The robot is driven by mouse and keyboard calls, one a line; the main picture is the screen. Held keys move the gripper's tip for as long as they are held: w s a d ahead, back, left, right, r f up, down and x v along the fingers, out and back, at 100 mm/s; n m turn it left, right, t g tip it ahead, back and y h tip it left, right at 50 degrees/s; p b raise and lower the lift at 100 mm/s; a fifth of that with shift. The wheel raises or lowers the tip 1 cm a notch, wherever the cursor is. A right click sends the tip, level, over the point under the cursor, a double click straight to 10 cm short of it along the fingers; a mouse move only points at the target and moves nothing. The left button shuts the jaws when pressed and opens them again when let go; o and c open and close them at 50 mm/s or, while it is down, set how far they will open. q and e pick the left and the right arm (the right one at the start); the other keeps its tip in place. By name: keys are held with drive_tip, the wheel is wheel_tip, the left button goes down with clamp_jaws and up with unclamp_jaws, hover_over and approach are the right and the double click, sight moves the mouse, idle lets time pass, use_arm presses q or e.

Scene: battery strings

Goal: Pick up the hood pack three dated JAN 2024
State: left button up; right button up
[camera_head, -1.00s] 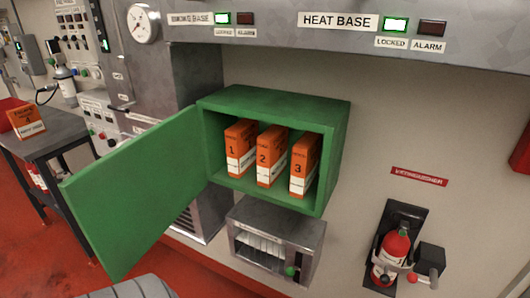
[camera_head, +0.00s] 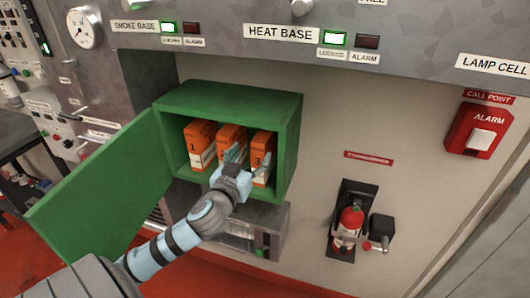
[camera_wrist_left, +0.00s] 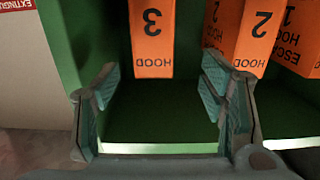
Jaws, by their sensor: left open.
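Hood pack three (camera_head: 264,143), an orange box marked 3 with a white lower label, stands in the open green cabinet (camera_head: 297,145), rightmost of three. Pack 2 (camera_head: 231,133) and pack 1 (camera_head: 198,137) stand to its left. My left gripper (camera_head: 247,161) is open and empty at the cabinet mouth, partly covering packs 2 and 3. In the left wrist view, pack three (camera_wrist_left: 152,38) appears upside down, ahead of and between the spread fingers, apart from them. I cannot read its date. My right gripper is not in view.
The green door (camera_head: 95,190) hangs open to the left. A grey unit (camera_head: 268,225) sits below the cabinet. A fire extinguisher (camera_head: 349,228) and a red alarm call point (camera_head: 478,132) are on the wall to the right.

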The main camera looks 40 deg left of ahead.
sight(264, 137)
use_arm(q)
drive_tip(key=x, duration=0.5)
drive_tip(key=shift+f, duration=0.1)
drive_tip(key=x, duration=0.3)
drive_tip(key=p+x, duration=0.1)
drive_tip(key=shift+w+d+r, duration=0.15)
drive_tip(key=shift+w+r, duration=0.15)
drive_tip(key=shift+w, duration=0.2)
drive_tip(key=shift+w+f, duration=0.15)
drive_tip(key=shift+w, duration=0.15)
drive_tip(key=shift+s, duration=0.1)
clamp_jaws()
